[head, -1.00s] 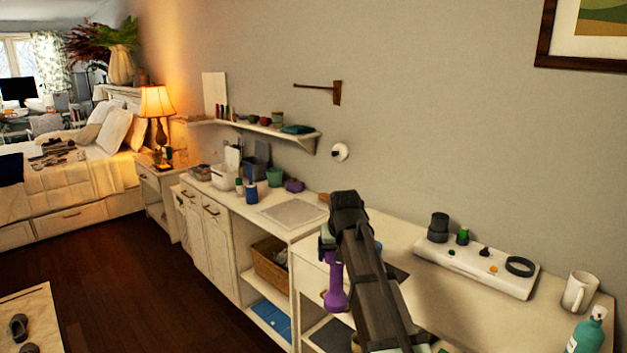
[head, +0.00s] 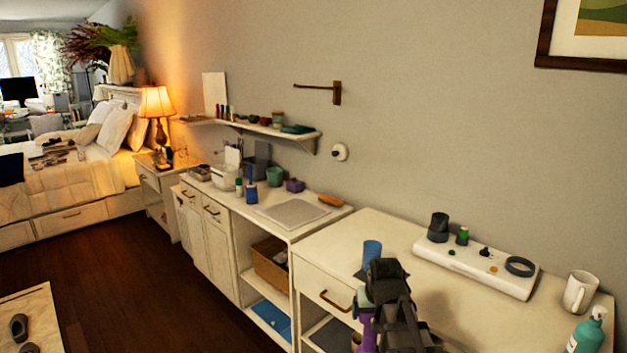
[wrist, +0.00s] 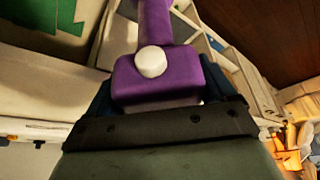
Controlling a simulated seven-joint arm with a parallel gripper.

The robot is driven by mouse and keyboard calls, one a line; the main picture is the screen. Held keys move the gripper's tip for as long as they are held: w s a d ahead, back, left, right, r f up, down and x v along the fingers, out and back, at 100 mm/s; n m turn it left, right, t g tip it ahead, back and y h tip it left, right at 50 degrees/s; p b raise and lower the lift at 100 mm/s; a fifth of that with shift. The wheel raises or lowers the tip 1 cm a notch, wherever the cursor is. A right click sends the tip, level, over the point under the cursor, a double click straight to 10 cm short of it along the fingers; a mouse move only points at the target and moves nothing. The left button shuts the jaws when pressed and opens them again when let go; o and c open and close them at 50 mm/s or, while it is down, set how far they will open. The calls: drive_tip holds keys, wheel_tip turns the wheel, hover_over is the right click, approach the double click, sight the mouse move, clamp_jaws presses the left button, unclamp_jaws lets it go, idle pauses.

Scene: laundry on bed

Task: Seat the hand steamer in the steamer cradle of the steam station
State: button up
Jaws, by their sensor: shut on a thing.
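The purple hand steamer (head: 367,332) is held in my gripper (head: 366,298), low at the front of the white table; the arm hides much of it in the head view. In the wrist view the purple steamer (wrist: 160,80), with a round white button, sits between the dark jaws of my gripper (wrist: 158,98), which are shut on it. The steam station (head: 475,270) is a long white base at the back right of the table. It carries a dark cup-like holder (head: 438,227) and a dark ring (head: 519,266); I cannot tell which is the cradle.
A blue cylinder (head: 372,252) stands on the table just behind my gripper. A white mug (head: 580,292) and a teal bottle (head: 588,330) stand at the right. The tabletop between my gripper and the station is clear. A wall hook (head: 335,92) is above.

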drive_tip(key=shift+s+d+f, duration=0.7)
drive_tip(key=shift+s+f, duration=0.15)
drive_tip(key=shift+s, duration=0.1)
drive_tip(key=shift+n+y, duration=0.4)
drive_tip(key=shift+n, duration=0.5)
drive_tip(key=r, duration=0.4)
drive_tip(key=d+r, duration=0.1)
drive_tip(key=r, duration=0.9)
drive_tip(key=shift+w+d, duration=0.25)
drive_tip(key=shift+d, duration=0.05)
drive_tip(key=w+d+r+n, duration=0.1)
drive_tip(key=w+d+r, duration=0.2)
drive_tip(key=w+d, duration=0.35)
drive_tip(key=w+d+r+n+y, duration=0.1)
drive_tip(key=w+d+r, duration=0.25)
drive_tip(key=d, duration=0.55)
drive_tip(key=w+d+r+n, duration=0.2)
drive_tip(key=w+d+r, duration=0.15)
drive_tip(key=d, duration=0.35)
drive_tip(key=w+d+r+n, duration=0.1)
drive_tip(key=w+d+r, duration=0.1)
drive_tip(key=d, duration=1.1)
drive_tip(key=w+d+r+n+g+y, duration=0.1)
drive_tip(key=d+r, duration=0.3)
drive_tip(key=d, duration=0.9)
drive_tip(key=shift+w+d+n, duration=0.2)
drive_tip(key=shift+w+n, duration=0.3)
drive_tip(key=shift+w, duration=0.1)
drive_tip(key=shift+f, duration=0.1)
